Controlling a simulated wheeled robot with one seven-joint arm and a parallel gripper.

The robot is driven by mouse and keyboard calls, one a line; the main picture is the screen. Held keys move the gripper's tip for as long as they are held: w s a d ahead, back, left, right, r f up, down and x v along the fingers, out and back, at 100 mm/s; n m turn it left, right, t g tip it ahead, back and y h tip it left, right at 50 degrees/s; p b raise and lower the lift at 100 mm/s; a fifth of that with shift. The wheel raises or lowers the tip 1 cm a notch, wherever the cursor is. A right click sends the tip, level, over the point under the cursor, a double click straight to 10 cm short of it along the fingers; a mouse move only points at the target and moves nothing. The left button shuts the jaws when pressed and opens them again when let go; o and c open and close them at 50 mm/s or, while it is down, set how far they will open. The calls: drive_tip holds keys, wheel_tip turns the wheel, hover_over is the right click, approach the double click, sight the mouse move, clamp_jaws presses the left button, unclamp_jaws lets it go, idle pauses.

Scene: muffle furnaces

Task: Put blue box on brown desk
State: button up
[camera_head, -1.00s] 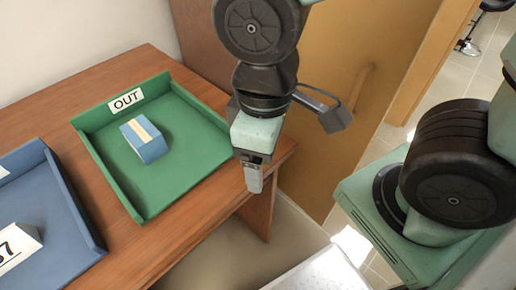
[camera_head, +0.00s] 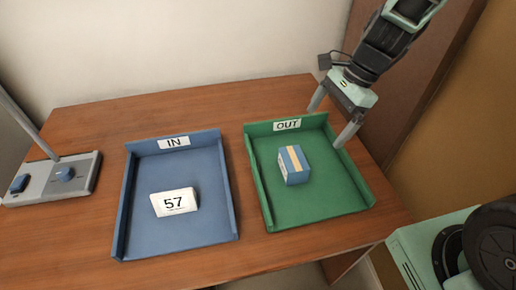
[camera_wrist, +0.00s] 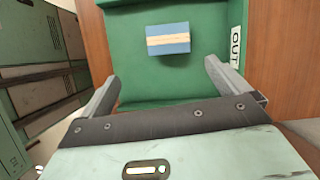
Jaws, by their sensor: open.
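The blue box (camera_head: 294,165) has a pale stripe across its top. It lies in the green tray (camera_head: 335,205) labelled OUT, which stands on the brown desk (camera_head: 80,245). The box also shows in the wrist view (camera_wrist: 168,39), ahead of the fingers and roughly between their lines. My gripper (camera_head: 331,121) is above the back right corner of the green tray in the head view. Its two fingers are spread wide with nothing between them, and they show in the wrist view too (camera_wrist: 162,82). The gripper is apart from the box.
The desk front strip is bare. A wall is behind.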

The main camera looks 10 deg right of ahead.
sight(294, 158)
drive_tip(key=shift+m, duration=0.7)
drive_tip(key=x, duration=0.4)
drive_tip(key=w+b+x, duration=0.1)
drive_tip(key=x, duration=0.2)
drive_tip(key=b+x, duration=0.1)
drive_tip(key=x, duration=0.3)
drive_tip(key=shift+w+f, duration=0.3)
drive_tip(key=shift+f, duration=0.05)
drive_tip(key=shift+a+b+x, duration=0.2)
drive_tip(key=shift+b+x, duration=0.4)
drive_tip(key=shift+x, duration=2.25)
drive_tip(key=shift+r, duration=0.15)
drive_tip(key=c, duration=1.1)
wheel_tip(294, 158, up, 10)
drive_tip(key=p, duration=0.3)
